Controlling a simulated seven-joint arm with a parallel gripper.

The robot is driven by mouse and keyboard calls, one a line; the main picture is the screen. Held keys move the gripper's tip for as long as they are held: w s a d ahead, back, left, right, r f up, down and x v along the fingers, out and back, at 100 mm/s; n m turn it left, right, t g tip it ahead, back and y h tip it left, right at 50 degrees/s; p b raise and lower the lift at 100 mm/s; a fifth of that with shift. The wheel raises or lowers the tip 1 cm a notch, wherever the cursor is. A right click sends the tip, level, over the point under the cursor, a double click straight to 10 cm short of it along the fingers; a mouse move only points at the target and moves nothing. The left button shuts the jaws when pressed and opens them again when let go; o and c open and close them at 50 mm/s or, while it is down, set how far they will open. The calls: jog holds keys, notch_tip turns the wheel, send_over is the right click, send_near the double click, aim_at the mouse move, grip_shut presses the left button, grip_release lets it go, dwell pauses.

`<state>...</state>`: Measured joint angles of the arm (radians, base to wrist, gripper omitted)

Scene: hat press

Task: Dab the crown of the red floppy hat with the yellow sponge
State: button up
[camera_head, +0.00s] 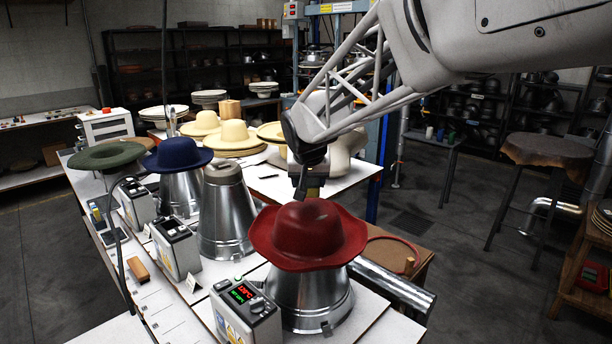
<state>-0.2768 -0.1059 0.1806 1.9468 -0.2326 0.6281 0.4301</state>
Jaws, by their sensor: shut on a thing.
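The red floppy hat (307,232) sits upright on a metal cone-shaped stand at the front centre, its wavy brim spread around the crown. My gripper (309,182) points down just above and behind the hat's crown. It is shut on a small, dark yellowish block, which looks like the yellow sponge (316,182). The sponge is shaded and partly hidden by the fingers. I cannot tell whether its lower edge touches the crown.
A control box (245,310) with a lit display stands at the hat's front left. A blue hat (178,153), a green hat (106,155) and a bare metal cone (224,215) stand further left. Pale hats (233,135) lie behind. A brown brush (139,270) lies at left.

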aim_at(308, 206)
jog(key=shift+f, duration=0.15)
dwell(0.3)
jog(key=shift+f, duration=1.6)
jog(key=shift+f, duration=0.55)
dwell(1.0)
jog(key=shift+r, duration=3.5)
jog(key=shift+w, duration=0.1)
